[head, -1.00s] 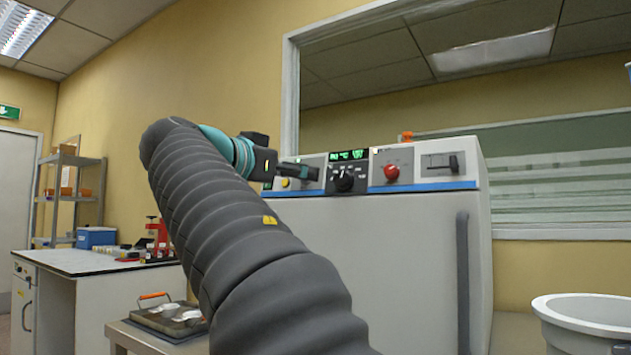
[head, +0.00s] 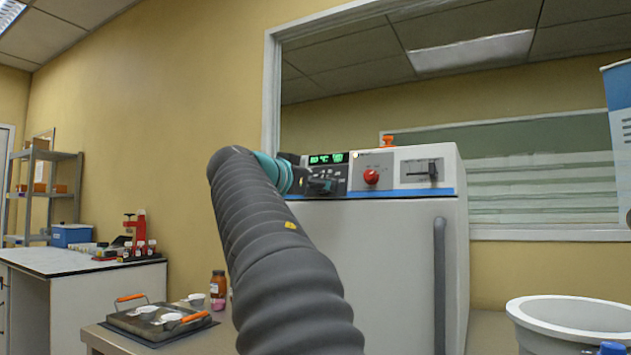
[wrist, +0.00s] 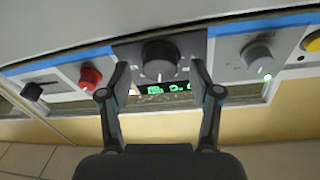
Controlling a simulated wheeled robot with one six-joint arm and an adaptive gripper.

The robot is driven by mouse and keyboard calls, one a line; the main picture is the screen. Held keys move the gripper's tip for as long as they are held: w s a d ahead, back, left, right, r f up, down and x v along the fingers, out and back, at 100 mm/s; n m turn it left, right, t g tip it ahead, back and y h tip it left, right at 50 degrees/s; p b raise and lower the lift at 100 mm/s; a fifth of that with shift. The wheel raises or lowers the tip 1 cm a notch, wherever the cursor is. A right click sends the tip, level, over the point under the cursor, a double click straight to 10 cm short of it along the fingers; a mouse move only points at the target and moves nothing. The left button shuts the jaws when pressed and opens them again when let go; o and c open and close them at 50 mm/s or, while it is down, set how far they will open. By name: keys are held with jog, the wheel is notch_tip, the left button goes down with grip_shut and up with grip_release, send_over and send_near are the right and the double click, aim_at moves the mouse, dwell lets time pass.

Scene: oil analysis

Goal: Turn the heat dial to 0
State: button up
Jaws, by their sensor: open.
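The heat dial (wrist: 160,56) is a round black knob on a dark panel of the grey machine, below a green display (head: 328,158). In the wrist view the panel appears upside down, with a pale mark on the knob's display side. My gripper (wrist: 160,72) is open and empty, with one finger on each side of the knob in the picture. I cannot tell whether the fingers touch it. In the head view my gripper (head: 320,185) is in front of the panel and covers most of the dial.
A red knob (head: 371,176) and a black slider (head: 433,170) sit to the right of the dial. A grey knob (wrist: 256,55) and a yellow button (wrist: 312,40) are on its other side. A tray (head: 160,319) stands on a low table at left.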

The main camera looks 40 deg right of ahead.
jog(key=shift+d, duration=0.1)
jog(key=c, duration=1.2)
jog(key=shift+o, duration=0.2)
jog(key=shift+n, duration=0.3)
jog(key=shift+s+d+r+n+t+y+p, duration=0.1)
jog(key=shift+n+t+y+p, duration=0.4)
jog(key=shift+n, duration=2.85)
jog(key=shift+s+n+t+y+p, duration=0.15)
jog(key=shift+n+t+y, duration=0.6)
jog(key=shift+n, duration=2.65)
jog(key=shift+d+r+n+t+y+p, duration=0.1)
jog(key=shift+n+t+y+p, duration=0.5)
jog(key=shift+n, duration=2.75)
jog(key=shift+t+b, duration=0.3)
jog(key=shift+t, duration=0.05)
